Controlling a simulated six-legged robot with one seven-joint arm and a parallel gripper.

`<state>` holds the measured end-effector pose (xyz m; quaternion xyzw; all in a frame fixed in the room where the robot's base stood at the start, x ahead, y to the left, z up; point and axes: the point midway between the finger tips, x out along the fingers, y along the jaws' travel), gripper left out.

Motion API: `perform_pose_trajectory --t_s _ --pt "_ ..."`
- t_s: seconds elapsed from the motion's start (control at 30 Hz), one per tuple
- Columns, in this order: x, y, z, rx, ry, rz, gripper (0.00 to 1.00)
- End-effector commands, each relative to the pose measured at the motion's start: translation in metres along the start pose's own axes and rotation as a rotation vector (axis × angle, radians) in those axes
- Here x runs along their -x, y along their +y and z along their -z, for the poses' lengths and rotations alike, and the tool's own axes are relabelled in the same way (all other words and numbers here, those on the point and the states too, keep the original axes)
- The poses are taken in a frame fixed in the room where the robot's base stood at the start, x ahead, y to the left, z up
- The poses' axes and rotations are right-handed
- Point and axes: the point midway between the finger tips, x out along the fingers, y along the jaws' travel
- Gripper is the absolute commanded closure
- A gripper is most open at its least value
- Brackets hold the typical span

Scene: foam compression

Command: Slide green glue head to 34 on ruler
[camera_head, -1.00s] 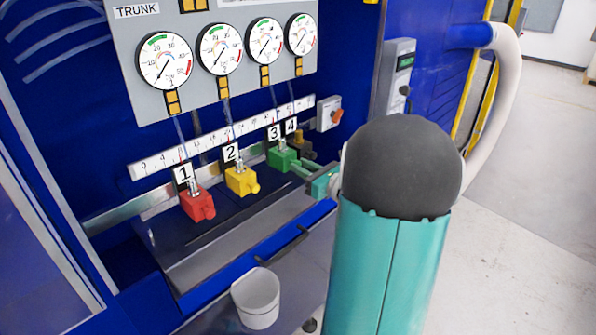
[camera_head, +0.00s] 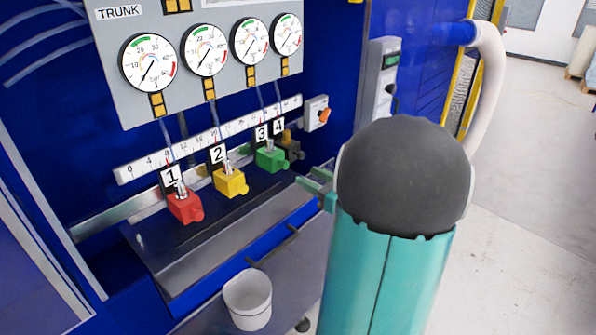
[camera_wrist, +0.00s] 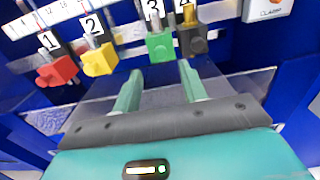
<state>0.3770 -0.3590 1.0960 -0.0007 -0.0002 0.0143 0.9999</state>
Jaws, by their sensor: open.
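The green glue head (camera_head: 270,159), under the number 3 plate, sits on the rail below the white ruler (camera_head: 212,137). It also shows in the wrist view (camera_wrist: 160,46), just beyond the fingertips. My gripper (camera_head: 316,178) is open and empty in front of the rail, to the right of the green head and apart from it. In the wrist view, its two green fingers (camera_wrist: 158,80) point toward the green and dark heads. The ruler mark behind the green head is too small to read.
The red head (camera_head: 184,206) and yellow head (camera_head: 230,182) are to the left of green. The dark head (camera_head: 291,147), number 4, stands close on its right. A white bucket (camera_head: 248,299) hangs below. Pressure gauges (camera_head: 204,50) are above the ruler.

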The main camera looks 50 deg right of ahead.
Motion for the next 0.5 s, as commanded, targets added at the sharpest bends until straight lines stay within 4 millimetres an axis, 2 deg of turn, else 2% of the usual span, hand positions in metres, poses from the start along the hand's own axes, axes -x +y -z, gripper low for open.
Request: perform_pose_trajectory --t_s 0.03,0.2,0.33,0.5 --pt "0.013 -0.001 0.0 -0.001 0.0 0.005 0.57" --pt "0.045 -0.001 0.0 0.0 0.0 0.004 0.57" --pt "0.06 0.0 0.0 -0.001 0.0 0.002 0.57" --pt "0.066 0.0 0.0 -0.001 0.0 0.0 0.57"
